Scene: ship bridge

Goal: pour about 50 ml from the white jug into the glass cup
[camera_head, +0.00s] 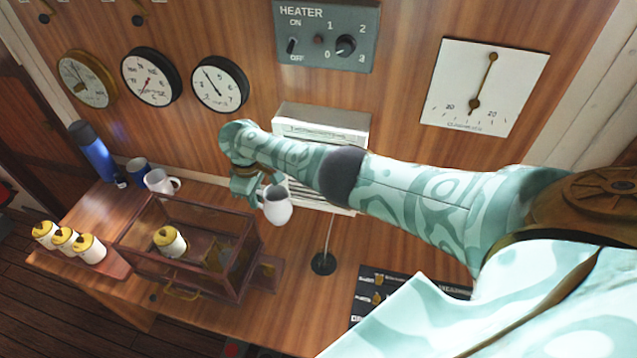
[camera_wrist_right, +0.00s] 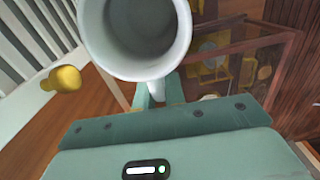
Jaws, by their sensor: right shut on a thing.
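My right gripper (camera_head: 258,193) is shut on the white jug (camera_head: 277,209) and holds it above the desk, near the right end of the glass-sided case. In the right wrist view the jug (camera_wrist_right: 138,62) shows its round open mouth, with my gripper's fingers (camera_wrist_right: 158,92) at its handle side. The jug looks close to upright; I cannot tell how much liquid is inside. I cannot make out a glass cup in either view. My left gripper is not in view.
The glass-sided wooden case (camera_head: 190,222) holds a yellow-topped white jar (camera_head: 170,241). Three similar jars (camera_head: 66,240) stand left. A white mug (camera_head: 161,181), blue cup (camera_head: 138,171) and blue bottle (camera_head: 92,152) stand behind. A thin stand (camera_head: 323,263) rises right of the case.

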